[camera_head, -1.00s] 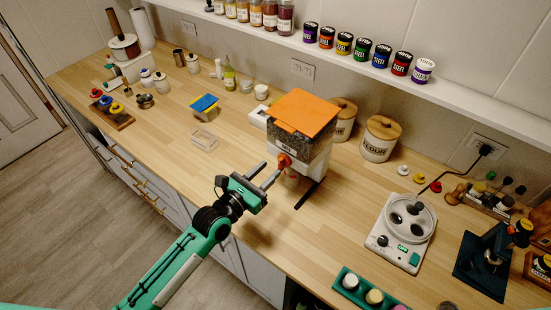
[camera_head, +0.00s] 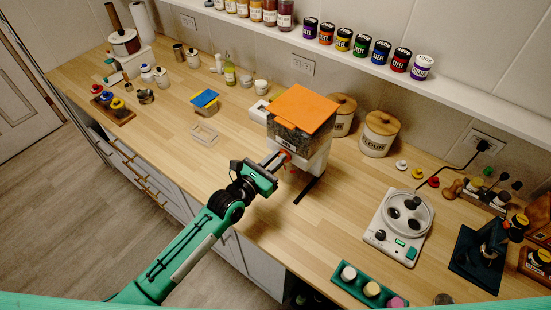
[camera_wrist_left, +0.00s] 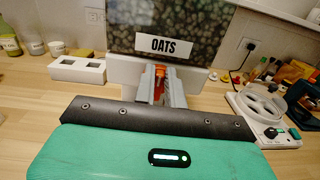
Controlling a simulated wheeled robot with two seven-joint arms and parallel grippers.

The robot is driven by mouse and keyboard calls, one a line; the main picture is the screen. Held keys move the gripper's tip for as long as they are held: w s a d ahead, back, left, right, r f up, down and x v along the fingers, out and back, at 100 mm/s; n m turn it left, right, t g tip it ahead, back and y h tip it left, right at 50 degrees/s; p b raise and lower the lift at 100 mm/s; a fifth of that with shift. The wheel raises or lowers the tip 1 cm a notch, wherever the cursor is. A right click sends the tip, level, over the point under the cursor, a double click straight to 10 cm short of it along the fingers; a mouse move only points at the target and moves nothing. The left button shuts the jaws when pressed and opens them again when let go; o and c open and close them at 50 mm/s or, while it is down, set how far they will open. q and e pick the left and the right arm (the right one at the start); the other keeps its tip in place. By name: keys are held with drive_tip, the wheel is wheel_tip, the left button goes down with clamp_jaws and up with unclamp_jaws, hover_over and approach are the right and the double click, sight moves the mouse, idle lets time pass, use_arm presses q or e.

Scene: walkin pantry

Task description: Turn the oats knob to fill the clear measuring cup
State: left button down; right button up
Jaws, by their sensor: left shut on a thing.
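The oats dispenser has an orange lid (camera_head: 301,108), a clear body full of oats and a white stand. Its OATS label (camera_wrist_left: 165,46) faces the left wrist camera. The orange-red knob (camera_wrist_left: 159,74) is on its front, below the label. My left gripper (camera_head: 282,158) reaches the dispenser's front and is shut on the knob; in the left wrist view its fingers stand on both sides of the knob. The clear measuring cup cannot be made out under the dispenser; my gripper covers much of that area. My right gripper is not in view.
A white hot plate (camera_head: 401,222) and a dark blue stand (camera_head: 481,263) are to the right. Wooden-lidded canisters (camera_head: 378,134) stand behind the dispenser. A clear tray (camera_head: 204,134) lies to the left. The counter in front of the dispenser is mostly clear.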

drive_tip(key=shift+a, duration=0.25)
